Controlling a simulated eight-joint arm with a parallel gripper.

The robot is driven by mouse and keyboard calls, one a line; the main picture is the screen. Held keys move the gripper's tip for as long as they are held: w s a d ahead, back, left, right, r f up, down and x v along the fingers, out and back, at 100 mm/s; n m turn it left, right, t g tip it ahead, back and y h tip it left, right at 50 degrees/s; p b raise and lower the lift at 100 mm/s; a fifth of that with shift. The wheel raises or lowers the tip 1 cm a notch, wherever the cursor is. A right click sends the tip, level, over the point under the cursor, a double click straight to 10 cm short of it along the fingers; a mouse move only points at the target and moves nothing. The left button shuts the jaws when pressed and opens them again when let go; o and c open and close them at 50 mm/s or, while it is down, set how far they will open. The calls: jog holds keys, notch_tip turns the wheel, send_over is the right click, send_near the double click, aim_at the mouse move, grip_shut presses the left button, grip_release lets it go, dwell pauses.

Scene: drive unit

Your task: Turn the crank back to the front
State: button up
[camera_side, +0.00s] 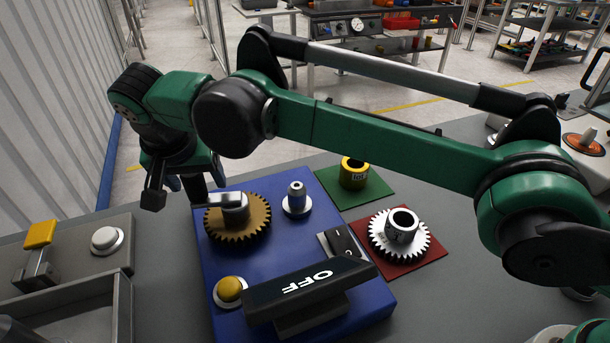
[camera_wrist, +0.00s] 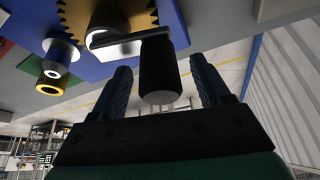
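The crank has a silver arm (camera_side: 232,205) over a brass gear (camera_side: 252,222) on the blue drive unit (camera_side: 214,265). In the side view the arm points left, towards my gripper (camera_side: 174,196). The wrist view shows the crank's black handle (camera_wrist: 158,70) joined to the silver arm (camera_wrist: 128,49). My gripper (camera_wrist: 160,68) is open, with one finger on each side of the handle. Gaps show between handle and fingers, so it is not gripped. In the side view the handle is hard to tell from the dark fingers.
The unit also bears a metal post (camera_side: 297,199), a yellow button (camera_side: 229,291), a switch (camera_side: 342,241) and an OFF sign (camera_side: 308,287). A yellow collar (camera_side: 354,173) stands on a green mat, and a white gear (camera_side: 384,246) lies on a red mat. A grey tray (camera_side: 122,305) is at left.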

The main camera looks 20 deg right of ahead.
aim_at(190, 178)
jog(key=v, duration=0.4)
jog(key=shift+s+r, duration=0.25)
jog(key=shift+r, duration=0.1)
jog(key=s+a, duration=0.3)
jog(key=s, duration=0.8)
jog(key=shift+s, duration=0.3)
jog(key=shift+a+r, duration=0.1)
jog(key=shift+a, duration=0.05)
jog(key=shift+c, duration=0.2)
